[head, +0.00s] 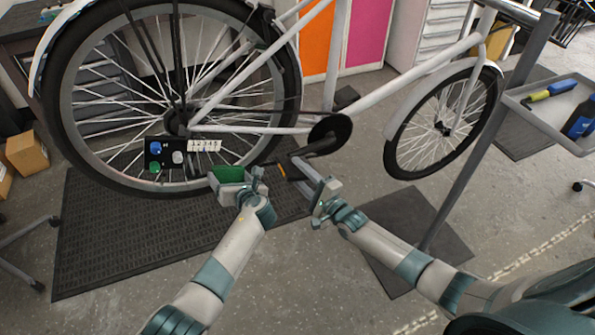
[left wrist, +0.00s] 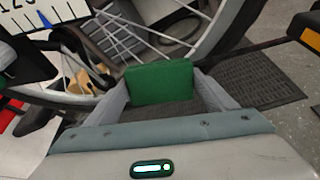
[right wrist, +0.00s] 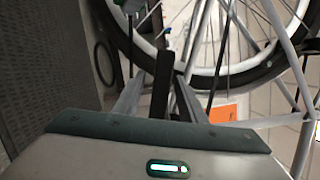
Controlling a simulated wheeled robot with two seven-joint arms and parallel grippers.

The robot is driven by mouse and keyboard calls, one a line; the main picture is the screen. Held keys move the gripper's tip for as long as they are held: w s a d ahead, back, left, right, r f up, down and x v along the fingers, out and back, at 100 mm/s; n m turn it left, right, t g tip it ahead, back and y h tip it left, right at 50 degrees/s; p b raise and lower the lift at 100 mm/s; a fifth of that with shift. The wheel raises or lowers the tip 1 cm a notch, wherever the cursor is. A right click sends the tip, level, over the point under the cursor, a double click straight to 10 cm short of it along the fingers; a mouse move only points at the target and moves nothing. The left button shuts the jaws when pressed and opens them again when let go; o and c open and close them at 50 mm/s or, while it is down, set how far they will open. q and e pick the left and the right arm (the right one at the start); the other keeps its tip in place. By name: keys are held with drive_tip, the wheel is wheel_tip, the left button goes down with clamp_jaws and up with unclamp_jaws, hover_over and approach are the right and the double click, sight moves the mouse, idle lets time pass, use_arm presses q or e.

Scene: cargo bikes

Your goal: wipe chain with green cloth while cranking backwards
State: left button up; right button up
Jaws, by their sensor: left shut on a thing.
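The green cloth (head: 229,173) is between the fingers of my left gripper (head: 238,186), below the chain area and apart from the bike's frame. In the left wrist view the cloth (left wrist: 160,83) is a flat green block between the fingertips. The black chainring (head: 330,131) is at the bike's middle; the thin dark chain runs left from it to the rear hub and is hard to make out. My right gripper (head: 318,193) is just below the crank and pedal. In the right wrist view a black bar (right wrist: 162,78), likely crank or pedal, lies between its spread fingers; contact is unclear.
The white bike's rear wheel (head: 178,95) is at left, its front wheel (head: 443,128) at right. A license plate and lamp panel (head: 183,152) hangs before the rear wheel. A grey post carries a tool tray (head: 555,107). Dark mats (head: 110,240) cover the floor.

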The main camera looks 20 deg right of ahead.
drive_tip(key=s, duration=0.8)
drive_tip(key=shift+s+d, duration=0.1)
drive_tip(key=shift+s, duration=0.25)
